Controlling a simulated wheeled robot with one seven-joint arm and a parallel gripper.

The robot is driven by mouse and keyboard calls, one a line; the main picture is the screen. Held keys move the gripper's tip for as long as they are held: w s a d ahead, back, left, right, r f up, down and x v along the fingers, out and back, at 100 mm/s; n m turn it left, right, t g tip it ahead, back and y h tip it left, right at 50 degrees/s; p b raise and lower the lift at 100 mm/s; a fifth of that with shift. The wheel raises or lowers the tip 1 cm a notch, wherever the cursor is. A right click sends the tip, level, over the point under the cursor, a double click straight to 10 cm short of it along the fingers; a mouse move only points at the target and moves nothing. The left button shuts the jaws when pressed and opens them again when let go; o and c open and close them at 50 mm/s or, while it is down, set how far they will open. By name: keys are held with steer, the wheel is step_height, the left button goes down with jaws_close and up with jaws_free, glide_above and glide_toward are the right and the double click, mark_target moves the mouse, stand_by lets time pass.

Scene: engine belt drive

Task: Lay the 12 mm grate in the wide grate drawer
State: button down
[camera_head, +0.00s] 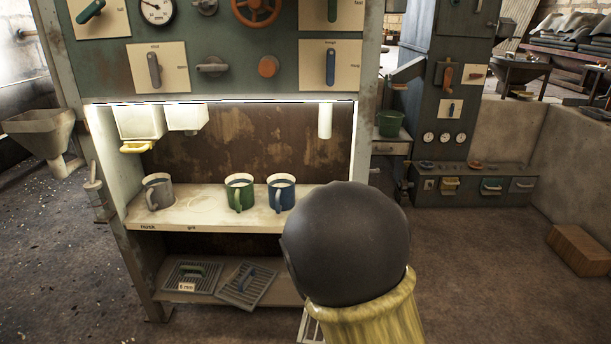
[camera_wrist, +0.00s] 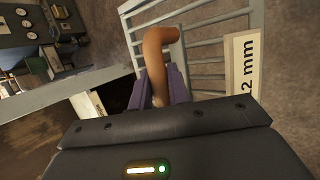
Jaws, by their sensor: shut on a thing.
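My gripper (camera_wrist: 159,90) is shut on the orange-brown handle (camera_wrist: 155,50) of a pale grey barred grate (camera_wrist: 128,35) in the wrist view. A label (camera_wrist: 243,75) on the grate shows "2 mm", with its start cut off by the view of my gripper. In the head view my dark arm hides the gripper and most of the grate; a small pale barred piece (camera_head: 311,328) shows at its lower left. I cannot tell which part is the wide grate drawer.
A lower shelf (camera_head: 170,307) holds a grate labelled 6 mm (camera_head: 190,276) and another grate (camera_head: 246,284). A grey mug (camera_head: 158,191), green mug (camera_head: 239,192) and blue mug (camera_head: 281,192) stand on the shelf above. Open floor (camera_head: 480,270) lies to the right.

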steer(key=s+d+r+p, duration=0.2)
steer(key=d+r+p, duration=0.4)
steer(key=r, duration=0.7)
steer(key=s+d+r+p, duration=0.2)
steer(key=d+r+p, duration=0.45)
steer(key=r, duration=0.65)
step_height(320, 180, up, 58)
steer(key=d+p, duration=0.2)
steer(key=p, duration=5.3)
steer(key=shift+s+d+p, duration=0.25)
steer(key=shift+s+p, duration=0.1)
steer(key=shift+d, duration=0.1)
